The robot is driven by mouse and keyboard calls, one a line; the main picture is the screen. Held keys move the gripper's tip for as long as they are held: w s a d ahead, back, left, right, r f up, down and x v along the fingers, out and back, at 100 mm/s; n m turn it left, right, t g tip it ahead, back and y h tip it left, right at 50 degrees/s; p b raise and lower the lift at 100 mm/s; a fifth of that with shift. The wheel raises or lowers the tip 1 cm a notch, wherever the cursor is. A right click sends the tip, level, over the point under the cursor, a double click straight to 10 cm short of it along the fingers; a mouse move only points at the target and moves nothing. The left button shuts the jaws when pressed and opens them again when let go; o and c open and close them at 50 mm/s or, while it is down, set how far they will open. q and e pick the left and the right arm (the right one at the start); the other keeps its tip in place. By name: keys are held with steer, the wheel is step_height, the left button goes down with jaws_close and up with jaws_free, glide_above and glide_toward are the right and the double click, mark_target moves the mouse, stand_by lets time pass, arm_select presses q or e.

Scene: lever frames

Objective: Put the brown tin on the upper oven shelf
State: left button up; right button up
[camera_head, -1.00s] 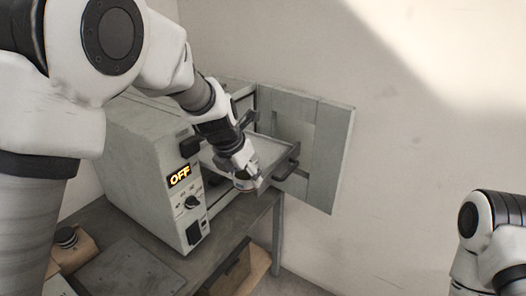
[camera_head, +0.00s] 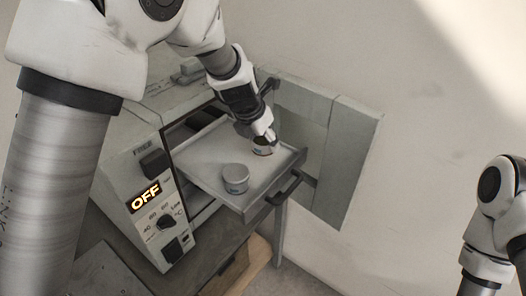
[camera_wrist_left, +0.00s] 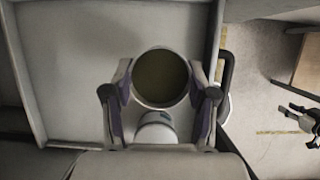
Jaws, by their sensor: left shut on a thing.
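My left gripper (camera_head: 265,139) is shut on the brown tin (camera_head: 263,151), over the far part of the pulled-out oven shelf (camera_head: 200,163). In the left wrist view the brown tin (camera_wrist_left: 160,78) is upright between the fingertips (camera_wrist_left: 160,92), its round brown top facing the camera. Whether its base touches the shelf I cannot tell. A second, pale grey tin (camera_head: 235,178) stands on the shelf nearer the oven's front; it also shows in the left wrist view (camera_wrist_left: 156,127), partly hidden by my gripper. My right arm is at the right edge; a small dark shape (camera_wrist_left: 300,115) may be its gripper.
The oven (camera_head: 140,205) reads OFF. Its door (camera_head: 345,160) stands open beyond the shelf. A dark handle (camera_head: 283,190) sticks out from the shelf's front. Grey blocks (camera_head: 188,70) lie on the oven top. The shelf has bare room left of the tins.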

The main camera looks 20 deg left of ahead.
mark_target(264, 161)
arm_select(q)
steer(key=x, duration=0.5)
steer(key=shift+s+a+f, duration=0.25)
steer(key=shift+s+f, duration=0.05)
steer(key=shift+f, duration=0.05)
steer(key=shift+c, duration=0.6)
steer(key=shift+s+r, duration=0.2)
steer(key=shift+s, duration=0.05)
steer(key=shift+s+f+b, duration=0.15)
steer(key=shift+s+b, duration=0.05)
steer(key=shift+b, duration=0.1)
steer(key=o, duration=1.3)
steer(key=shift+w, duration=0.1)
steer(key=shift+w+f, duration=0.1)
steer(key=shift+w, duration=0.1)
steer(key=v, duration=1.2)
steer(key=shift+s+r, duration=0.1)
steer(key=shift+r, duration=0.25)
steer(key=shift+p, duration=0.3)
